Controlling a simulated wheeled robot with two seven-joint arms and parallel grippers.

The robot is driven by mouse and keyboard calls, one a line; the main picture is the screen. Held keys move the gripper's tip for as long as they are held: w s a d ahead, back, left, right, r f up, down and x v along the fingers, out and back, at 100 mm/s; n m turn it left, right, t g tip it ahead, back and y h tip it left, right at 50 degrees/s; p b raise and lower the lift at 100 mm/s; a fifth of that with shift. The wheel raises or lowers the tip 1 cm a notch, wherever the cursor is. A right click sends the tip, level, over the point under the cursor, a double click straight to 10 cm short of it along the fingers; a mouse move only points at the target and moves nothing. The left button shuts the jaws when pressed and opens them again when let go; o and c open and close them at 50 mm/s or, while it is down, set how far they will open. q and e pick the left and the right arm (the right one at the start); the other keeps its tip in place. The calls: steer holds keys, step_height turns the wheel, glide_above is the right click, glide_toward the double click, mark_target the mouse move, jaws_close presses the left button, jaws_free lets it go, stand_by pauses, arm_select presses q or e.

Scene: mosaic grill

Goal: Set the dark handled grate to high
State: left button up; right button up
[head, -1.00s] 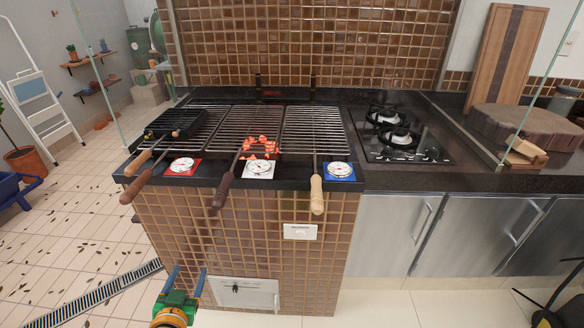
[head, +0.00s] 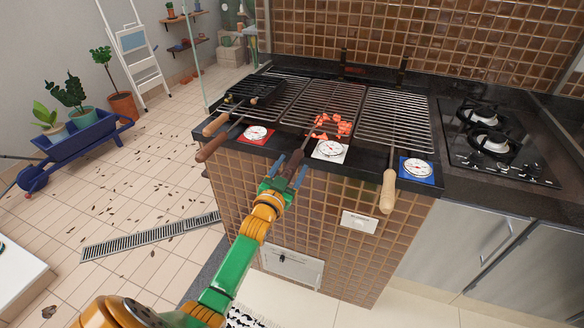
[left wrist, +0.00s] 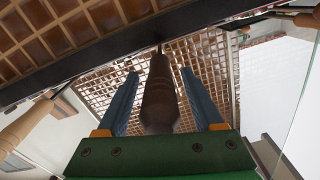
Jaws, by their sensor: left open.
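The middle grate (head: 345,100) lies on the black grill counter and has a dark brown handle (head: 296,158) pointing toward me over the front edge. The handle also shows large in the left wrist view (left wrist: 159,95), between the two blue fingers. My left gripper (head: 290,168) is open, with one finger on each side of the handle and visible gaps between. Part of the handle's lower end is hidden by the gripper in the head view. My right gripper is in neither view.
A left grate (head: 283,90) has a reddish-brown handle (head: 213,149); a small black grill basket (head: 258,87) rests on it. A right grate (head: 395,112) has a light wooden handle (head: 388,190). Red, white (head: 330,150) and blue (head: 415,169) dials line the front. Glowing coals (head: 332,126) show by the middle grate.

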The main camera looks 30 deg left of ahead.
arm_select(q)
steer(key=shift+r, duration=0.1)
steer(key=shift+c, duration=0.6)
jaws_close()
stand_by(0.7)
